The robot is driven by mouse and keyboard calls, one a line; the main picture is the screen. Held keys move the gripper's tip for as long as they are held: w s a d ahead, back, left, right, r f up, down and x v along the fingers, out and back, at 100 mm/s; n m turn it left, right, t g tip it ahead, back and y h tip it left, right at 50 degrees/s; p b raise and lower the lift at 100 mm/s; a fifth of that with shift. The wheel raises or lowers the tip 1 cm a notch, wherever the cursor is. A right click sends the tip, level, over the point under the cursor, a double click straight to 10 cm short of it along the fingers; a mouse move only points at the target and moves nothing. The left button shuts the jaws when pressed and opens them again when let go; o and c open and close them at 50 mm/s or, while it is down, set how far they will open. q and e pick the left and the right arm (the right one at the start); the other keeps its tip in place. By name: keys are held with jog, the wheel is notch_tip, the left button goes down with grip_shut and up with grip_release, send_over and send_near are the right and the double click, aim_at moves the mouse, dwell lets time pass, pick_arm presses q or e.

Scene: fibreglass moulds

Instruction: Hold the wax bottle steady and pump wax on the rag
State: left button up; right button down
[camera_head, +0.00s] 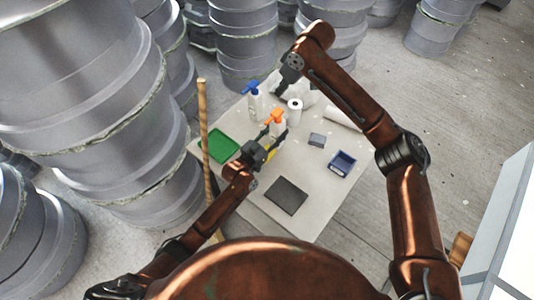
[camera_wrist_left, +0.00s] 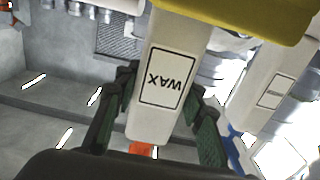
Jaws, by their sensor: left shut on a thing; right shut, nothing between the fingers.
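The white wax bottle (camera_head: 279,127) with an orange pump head (camera_head: 274,116) stands on the table in the head view. My left gripper (camera_head: 272,139) is shut around its body. In the left wrist view the bottle (camera_wrist_left: 164,75) appears upside down, its WAX label between my green fingers (camera_wrist_left: 160,122). A yellow thing, perhaps the rag (camera_wrist_left: 235,14), crosses the top of that view; a small yellow patch (camera_head: 270,153) shows beside the left gripper in the head view. My right gripper (camera_head: 283,84) is shut and empty, raised beyond the wax bottle, apart from its pump.
A blue-topped spray bottle (camera_head: 255,103) and white roll (camera_head: 295,111) stand behind. The table (camera_head: 313,213) also holds a green tray (camera_head: 219,145), dark flat pad (camera_head: 286,196), grey block (camera_head: 317,140) and blue box (camera_head: 342,163). A wooden pole (camera_head: 203,125) rises at left.

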pick_arm(q)
jog(key=o, duration=1.4)
jog(key=shift+s+a, duration=0.1)
